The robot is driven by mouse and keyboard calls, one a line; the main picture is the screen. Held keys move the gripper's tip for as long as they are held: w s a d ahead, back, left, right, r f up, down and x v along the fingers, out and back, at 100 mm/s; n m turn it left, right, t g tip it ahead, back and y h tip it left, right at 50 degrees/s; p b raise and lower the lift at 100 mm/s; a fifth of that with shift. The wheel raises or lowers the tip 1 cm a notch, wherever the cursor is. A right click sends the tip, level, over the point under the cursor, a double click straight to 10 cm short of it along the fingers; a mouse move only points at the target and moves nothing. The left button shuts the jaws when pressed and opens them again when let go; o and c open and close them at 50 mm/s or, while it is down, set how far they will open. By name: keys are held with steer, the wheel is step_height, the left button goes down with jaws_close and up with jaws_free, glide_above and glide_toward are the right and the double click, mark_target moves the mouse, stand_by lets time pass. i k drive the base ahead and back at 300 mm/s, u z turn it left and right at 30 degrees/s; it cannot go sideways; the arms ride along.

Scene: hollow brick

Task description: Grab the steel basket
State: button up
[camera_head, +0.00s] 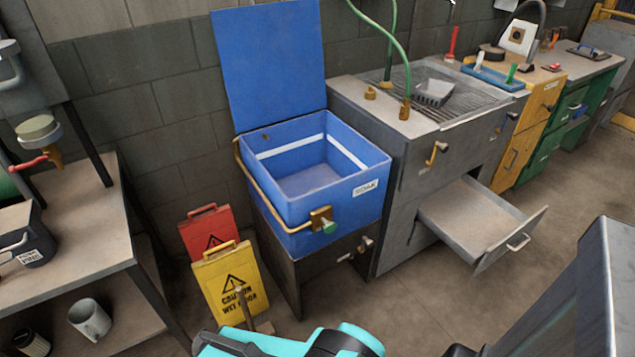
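A small grey basket (434,92), which looks like the steel basket, sits on the slatted grate of the grey wash station (395,150) in the upper middle. It stands upright with its open top up, and nothing covers it. Teal and black parts of my arm show at the bottom edge, far below and in front of the basket. My gripper's fingers are not in view, so nothing shows of what they hold.
An open blue soak tank (372,200) with its lid up stands left of the wash station. A grey drawer (470,222) sticks out below the basket. A green hose (398,50) hangs left of the basket. Yellow (230,290) and red floor signs stand left.

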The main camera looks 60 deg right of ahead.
mark_target(434, 93)
steer(key=u, duration=0.45)
steer(key=k, duration=0.25)
steer(key=z, duration=4.2)
